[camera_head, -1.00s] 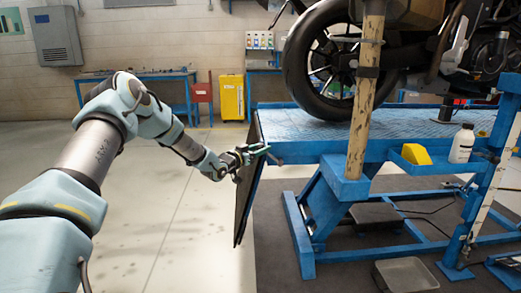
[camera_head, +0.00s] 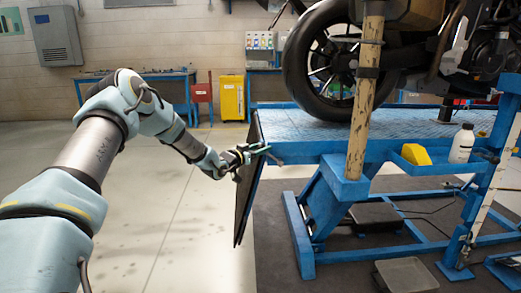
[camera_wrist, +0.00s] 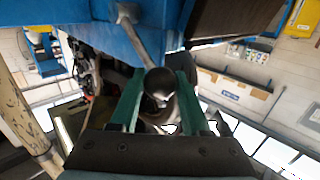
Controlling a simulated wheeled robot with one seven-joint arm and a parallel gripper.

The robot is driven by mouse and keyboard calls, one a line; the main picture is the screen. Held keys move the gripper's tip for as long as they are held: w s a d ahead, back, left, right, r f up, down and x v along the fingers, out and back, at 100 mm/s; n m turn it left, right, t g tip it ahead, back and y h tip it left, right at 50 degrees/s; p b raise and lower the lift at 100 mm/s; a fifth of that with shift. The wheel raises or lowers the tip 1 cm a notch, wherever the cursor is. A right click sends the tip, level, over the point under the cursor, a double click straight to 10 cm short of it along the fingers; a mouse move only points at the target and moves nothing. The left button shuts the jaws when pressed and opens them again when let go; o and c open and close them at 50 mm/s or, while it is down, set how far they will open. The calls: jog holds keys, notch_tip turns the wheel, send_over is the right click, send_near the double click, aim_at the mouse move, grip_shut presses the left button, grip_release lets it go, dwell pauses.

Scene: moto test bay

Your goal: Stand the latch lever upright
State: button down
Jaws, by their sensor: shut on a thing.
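The latch lever is a thin metal rod with a dark round knob. In the wrist view its rod (camera_wrist: 142,42) runs from a mount on the blue lift frame to the knob (camera_wrist: 158,82). My gripper (camera_wrist: 158,100) has its two green fingers on either side of the knob and is shut on it. In the head view my gripper (camera_head: 262,149) is at the near left corner of the lift table. The small lever (camera_head: 275,160) shows there beside the fingertips, slanting rather than upright. The fingers partly hide the knob.
The blue lift table (camera_head: 290,147) carries a motorcycle (camera_head: 330,60). A dark flap (camera_head: 246,190) hangs at its left end, close to my gripper. A wooden post (camera_head: 363,110) stands at the front. The floor (camera_head: 150,220) left of the lift is clear.

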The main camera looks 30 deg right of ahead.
jog(key=shift+s+d+r+m+y, duration=0.2)
jog(key=shift+d+r+m+y, duration=0.1)
jog(key=shift+r+m+y, duration=0.1)
jog(key=shift+c, duration=1.9)
grip_release()
jog(key=f+v, duration=0.1)
jog(key=v, duration=0.9)
jog(key=shift+a+r, duration=0.45)
jog(key=shift+r, duration=0.05)
jog(key=shift+c, duration=0.2)
